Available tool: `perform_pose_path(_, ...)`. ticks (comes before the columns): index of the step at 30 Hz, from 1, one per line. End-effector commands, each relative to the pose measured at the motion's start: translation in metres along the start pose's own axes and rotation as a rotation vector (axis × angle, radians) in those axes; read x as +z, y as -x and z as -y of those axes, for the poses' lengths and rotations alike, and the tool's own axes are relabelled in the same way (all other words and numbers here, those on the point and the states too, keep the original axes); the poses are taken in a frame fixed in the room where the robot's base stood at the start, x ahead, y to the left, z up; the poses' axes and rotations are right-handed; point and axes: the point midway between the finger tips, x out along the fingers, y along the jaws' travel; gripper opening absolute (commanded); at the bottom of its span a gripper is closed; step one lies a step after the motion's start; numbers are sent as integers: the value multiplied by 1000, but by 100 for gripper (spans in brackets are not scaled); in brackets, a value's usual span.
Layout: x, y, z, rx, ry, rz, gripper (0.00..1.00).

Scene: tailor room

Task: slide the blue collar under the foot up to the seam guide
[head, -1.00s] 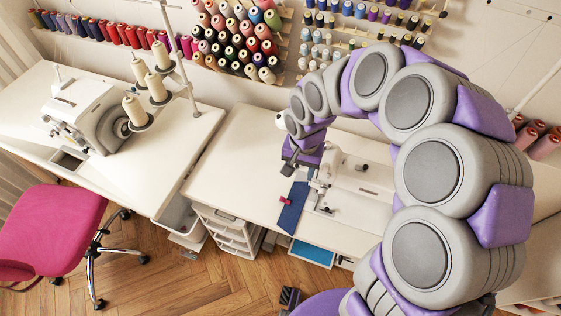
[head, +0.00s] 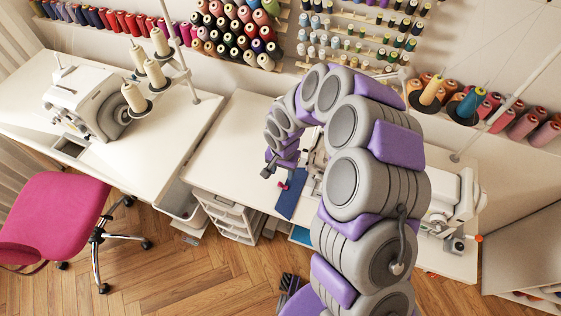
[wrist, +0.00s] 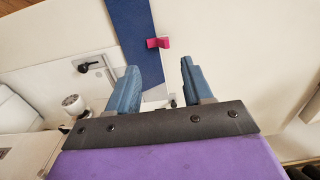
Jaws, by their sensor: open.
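The blue collar (head: 291,200) is a flat dark-blue strip lying on the table beside the white sewing machine (head: 310,158). In the wrist view the collar (wrist: 132,28) runs from the top edge down behind the left finger. A small magenta piece (wrist: 158,42) sits at its right edge; I cannot tell whether this is the seam guide. My gripper (wrist: 158,82) is open and empty, with blue-grey fingers apart, above the table near the collar. In the head view my gripper (head: 269,166) is left of the machine. The foot is not clearly visible; my arm hides much of the machine.
An overlock machine (head: 88,100) and thread cones stand on the left table. A pink chair (head: 55,220) is at the lower left. Thread racks line the wall. Bare tabletop (head: 222,150) lies left of the collar.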

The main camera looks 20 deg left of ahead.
Motion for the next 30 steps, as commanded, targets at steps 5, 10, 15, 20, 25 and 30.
perform_pose_path(5,2,-36,4,5,2,2,51)
perform_pose_path(10,2,-62,3,6,2,2,51)
perform_pose_path(15,0,-76,2,0,1,0,51)
perform_pose_path(20,0,-81,0,-2,1,-1,51)
perform_pose_path(25,0,-82,2,1,1,-1,51)
perform_pose_path(30,0,-83,3,3,1,-1,42)
